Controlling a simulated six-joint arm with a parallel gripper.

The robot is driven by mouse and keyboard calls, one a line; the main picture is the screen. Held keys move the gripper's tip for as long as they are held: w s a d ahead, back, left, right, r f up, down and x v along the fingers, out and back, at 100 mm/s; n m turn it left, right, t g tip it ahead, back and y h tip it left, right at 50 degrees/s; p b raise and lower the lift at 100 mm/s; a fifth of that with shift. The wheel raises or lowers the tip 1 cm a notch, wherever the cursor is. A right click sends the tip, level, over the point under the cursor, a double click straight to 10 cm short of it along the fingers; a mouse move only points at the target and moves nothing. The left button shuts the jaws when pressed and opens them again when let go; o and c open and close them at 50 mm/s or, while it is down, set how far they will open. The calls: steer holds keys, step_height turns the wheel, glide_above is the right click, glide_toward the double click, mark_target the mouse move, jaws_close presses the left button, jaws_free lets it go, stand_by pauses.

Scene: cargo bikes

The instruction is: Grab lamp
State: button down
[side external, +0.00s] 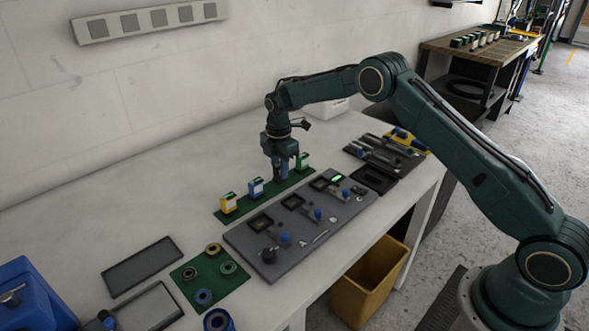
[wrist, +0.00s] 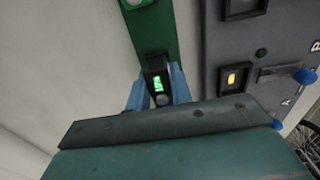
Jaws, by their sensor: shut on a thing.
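My gripper (side external: 282,174) is over the green strip (side external: 219,217), its jaws pointing down. In the wrist view its two blue fingers (wrist: 159,90) are on either side of a small dark lamp (wrist: 157,72) with a glowing green window and are shut on it. I cannot tell if the lamp is lifted or rests on the strip. In the side view the fingers mostly hide the held lamp.
A grey panel (side external: 250,238) with square sockets, blue knobs and a lit green indicator lies in front of the strip. A green mat with rings (side external: 222,284) and a dark tray (side external: 141,266) are at left. A tool tray (side external: 385,152) is at right.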

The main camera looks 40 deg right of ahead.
step_height(320, 180, up, 19)
stand_by(0.5)
steer(key=shift+f, duration=0.15)
stand_by(0.5)
